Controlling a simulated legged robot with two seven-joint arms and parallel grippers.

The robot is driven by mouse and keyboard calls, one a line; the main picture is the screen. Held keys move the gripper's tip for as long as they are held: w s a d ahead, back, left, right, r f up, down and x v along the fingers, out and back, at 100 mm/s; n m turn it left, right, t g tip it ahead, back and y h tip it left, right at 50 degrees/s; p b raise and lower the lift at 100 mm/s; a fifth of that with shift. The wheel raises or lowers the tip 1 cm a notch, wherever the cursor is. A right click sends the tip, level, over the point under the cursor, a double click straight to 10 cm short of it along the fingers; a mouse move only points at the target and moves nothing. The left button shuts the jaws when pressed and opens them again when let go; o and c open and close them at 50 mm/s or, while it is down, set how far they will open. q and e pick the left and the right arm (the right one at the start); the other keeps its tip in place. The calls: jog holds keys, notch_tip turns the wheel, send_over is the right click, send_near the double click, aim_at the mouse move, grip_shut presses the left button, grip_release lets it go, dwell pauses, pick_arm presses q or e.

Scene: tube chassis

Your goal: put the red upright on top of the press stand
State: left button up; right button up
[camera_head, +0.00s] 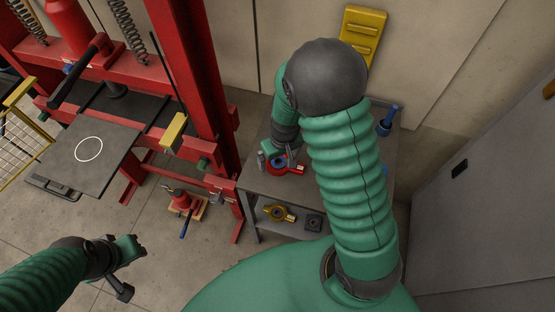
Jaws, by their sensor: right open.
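A red part with a blue ring (297,170), probably the red upright, lies on the grey side table (255,184). My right gripper (284,158) is open, pointing down right over this part and partly covering it. I cannot tell if they touch. The red press (208,80) stands at the left. A dark flat plate with a white circle (112,160) lies at its front, probably the top of the press stand; nothing sits on it. My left gripper (127,268) is low at the left, over the floor and away from the table; its jaws are unclear.
The table's lower shelf holds a yellow part (277,213) and a dark block (313,222). A blue-handled tool (388,122) is on the table's right side. A red jack (184,202) stands on the floor. My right arm hides much of the tabletop. A grey cabinet (485,170) bounds the right.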

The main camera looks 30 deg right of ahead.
aim_at(280, 170)
notch_tip(280, 170, up, 9)
jog(key=s+p, duration=0.1)
jog(key=s, duration=0.1)
jog(key=s+a+r+t, duration=0.1)
jog(key=s+a+r, duration=0.1)
jog(key=s+a, duration=0.4)
jog(key=shift+s+a+n, duration=0.25)
jog(key=shift+n, duration=0.15)
